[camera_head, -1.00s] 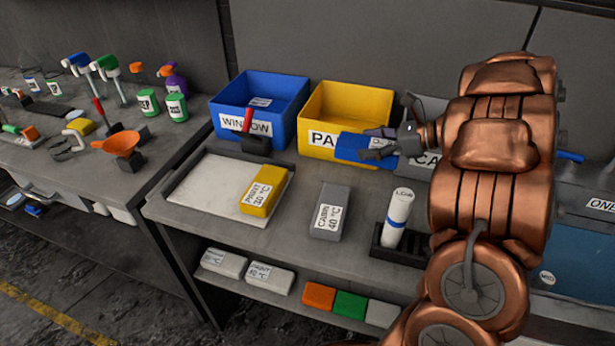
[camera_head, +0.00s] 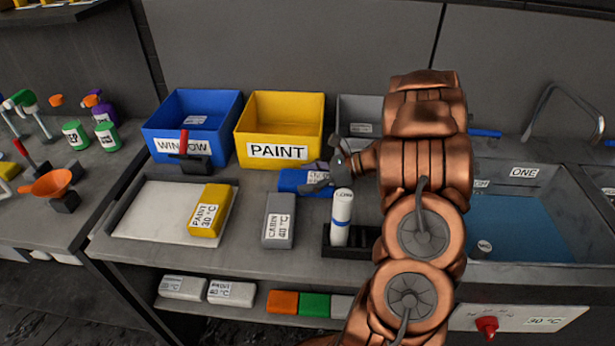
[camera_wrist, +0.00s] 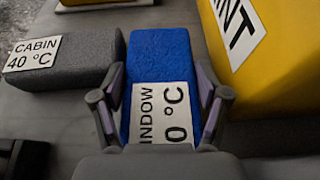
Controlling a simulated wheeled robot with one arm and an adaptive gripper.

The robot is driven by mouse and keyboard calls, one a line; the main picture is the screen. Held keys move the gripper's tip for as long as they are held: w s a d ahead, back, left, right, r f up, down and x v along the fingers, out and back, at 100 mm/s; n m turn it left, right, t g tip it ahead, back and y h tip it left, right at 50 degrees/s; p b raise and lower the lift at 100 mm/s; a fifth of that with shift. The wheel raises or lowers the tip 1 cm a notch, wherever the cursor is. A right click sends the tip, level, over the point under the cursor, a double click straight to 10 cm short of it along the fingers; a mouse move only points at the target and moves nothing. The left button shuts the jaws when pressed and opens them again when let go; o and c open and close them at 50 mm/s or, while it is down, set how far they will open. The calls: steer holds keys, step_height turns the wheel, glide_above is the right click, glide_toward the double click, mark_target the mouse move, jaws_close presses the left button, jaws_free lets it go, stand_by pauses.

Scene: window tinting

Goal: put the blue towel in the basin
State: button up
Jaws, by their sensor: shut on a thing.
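The blue towel (camera_head: 292,181) is a folded block with a white WINDOW label. My gripper (camera_wrist: 160,88) is shut on it, with one finger at each long side, as the wrist view shows. The towel (camera_wrist: 160,52) is in front of the yellow PAINT bin and behind the grey CABIN towel. I cannot tell whether it touches the bench top. The basin (camera_head: 556,180), labelled ONE and holding blue water, is at the right, beyond my arm. My arm hides part of its left side.
The blue WINDOW bin (camera_head: 150,135), yellow PAINT bin (camera_head: 245,130) and a grey bin (camera_head: 348,112) line the back. A tap (camera_head: 598,125) rises behind the basin.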

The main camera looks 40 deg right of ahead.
steer(key=shift+f, duration=0.25)
steer(key=shift+f+b, duration=0.2)
steer(key=shift+b, duration=0.1)
steer(key=o, duration=1.2)
steer(key=shift+r, duration=0.1)
steer(key=shift+o, duration=0.2)
